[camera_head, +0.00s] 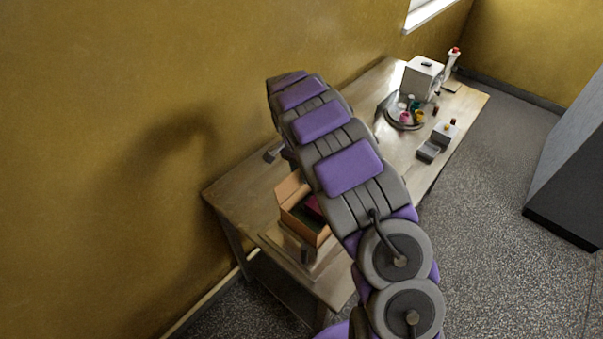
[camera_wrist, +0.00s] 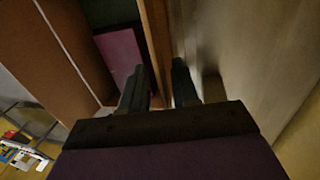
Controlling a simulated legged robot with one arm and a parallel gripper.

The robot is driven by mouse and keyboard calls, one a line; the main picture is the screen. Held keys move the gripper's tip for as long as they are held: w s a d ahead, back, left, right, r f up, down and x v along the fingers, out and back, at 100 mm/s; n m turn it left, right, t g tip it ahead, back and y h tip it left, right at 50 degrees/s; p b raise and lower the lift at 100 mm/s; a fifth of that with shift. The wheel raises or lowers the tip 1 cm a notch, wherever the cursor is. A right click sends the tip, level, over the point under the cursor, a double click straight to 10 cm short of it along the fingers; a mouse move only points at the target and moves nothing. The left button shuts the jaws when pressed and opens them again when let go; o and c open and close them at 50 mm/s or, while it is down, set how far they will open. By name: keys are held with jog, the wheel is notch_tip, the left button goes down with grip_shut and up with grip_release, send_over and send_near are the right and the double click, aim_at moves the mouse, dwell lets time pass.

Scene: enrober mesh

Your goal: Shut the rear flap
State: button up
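An orange-brown box (camera_head: 313,232) stands on the near end of the wooden table, partly hidden by my arm. One flap (camera_head: 290,188) stands up at its left; I cannot tell whether it is the rear one. A dark red item (camera_head: 314,206) lies inside and shows as a purple-red block in the wrist view (camera_wrist: 122,55). In the wrist view my gripper (camera_wrist: 160,78) has its two dark fingers apart. A thin brown panel (camera_wrist: 156,40) of the box runs down into the gap between them; contact is unclear. In the head view the fingers are hidden behind my arm.
The table (camera_head: 240,190) stands along the yellow wall. At its far end are a white machine (camera_head: 423,77), a round tray (camera_head: 397,120) with colourful items and a small grey box (camera_head: 429,151). A grey cabinet (camera_head: 575,165) stands right, with free floor between.

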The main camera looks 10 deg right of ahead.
jog(key=shift+a+f, duration=0.1)
jog(key=shift+a, duration=0.65)
jog(key=shift+c, duration=0.4)
jog(key=shift+d, duration=0.55)
grip_shut()
jog(key=shift+a, duration=0.2)
